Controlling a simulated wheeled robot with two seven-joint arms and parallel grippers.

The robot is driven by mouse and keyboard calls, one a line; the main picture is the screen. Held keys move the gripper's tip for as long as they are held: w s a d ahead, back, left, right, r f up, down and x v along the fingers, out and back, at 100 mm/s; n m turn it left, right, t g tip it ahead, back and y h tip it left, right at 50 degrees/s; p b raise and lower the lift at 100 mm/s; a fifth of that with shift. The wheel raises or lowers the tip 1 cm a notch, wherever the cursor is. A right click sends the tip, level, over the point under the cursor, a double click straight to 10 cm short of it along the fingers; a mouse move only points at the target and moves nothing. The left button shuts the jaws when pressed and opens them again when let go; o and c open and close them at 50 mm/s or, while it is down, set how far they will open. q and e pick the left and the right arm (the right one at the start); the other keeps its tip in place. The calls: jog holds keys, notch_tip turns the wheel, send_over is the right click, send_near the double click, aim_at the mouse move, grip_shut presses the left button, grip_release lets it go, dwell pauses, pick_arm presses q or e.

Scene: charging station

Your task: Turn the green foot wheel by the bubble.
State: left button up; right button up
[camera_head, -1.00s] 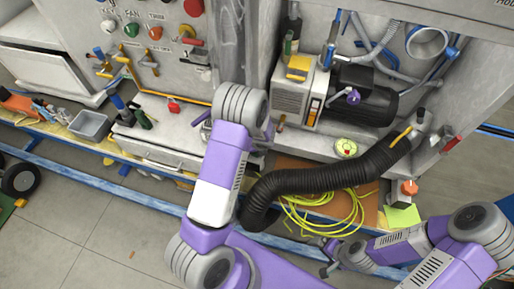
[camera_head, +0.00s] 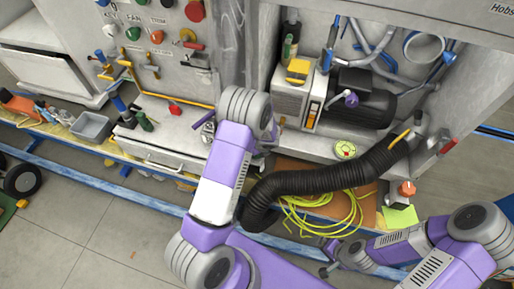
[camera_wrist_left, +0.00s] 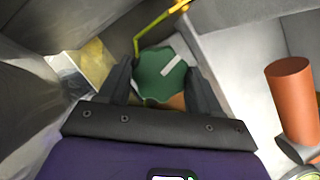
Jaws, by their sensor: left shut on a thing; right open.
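The green foot wheel (camera_wrist_left: 160,76) shows in the left wrist view as a scalloped green knob with a white stripe on top. My left gripper (camera_wrist_left: 160,88) has one dark finger on each side of it and is shut on it. In the head view my left arm hides the wheel, and the left fingertips do not show there. The round bubble level (camera_head: 345,149), yellow-green with a red mark, sits on the grey ledge right of my left wrist. My right gripper (camera_head: 327,268) is open and empty, low over the floor near the ledge.
A thick black hose (camera_head: 320,182) curves right of my left arm, above yellow cable coils (camera_head: 325,213). An orange-red knob (camera_head: 406,189) stands at the right. An orange cylinder (camera_wrist_left: 290,95) rises right of the wheel in the wrist view. A motor (camera_head: 365,98) stands behind.

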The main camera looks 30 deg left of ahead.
pick_arm(q)
jog(key=shift+r+n+g+p, duration=0.1)
jog(key=shift+n+g+p, duration=0.25)
jog(key=shift+n, duration=0.55)
jog(key=shift+w+n+g+y, duration=0.1)
jog(key=shift+n+g+y, duration=0.2)
jog(key=shift+n, duration=0.7)
jog(key=shift+n+g, duration=0.95)
jog(key=shift+n, duration=1.25)
jog(key=o, duration=1)
jog(key=shift+o, duration=0.2)
jog(key=shift+w, duration=0.1)
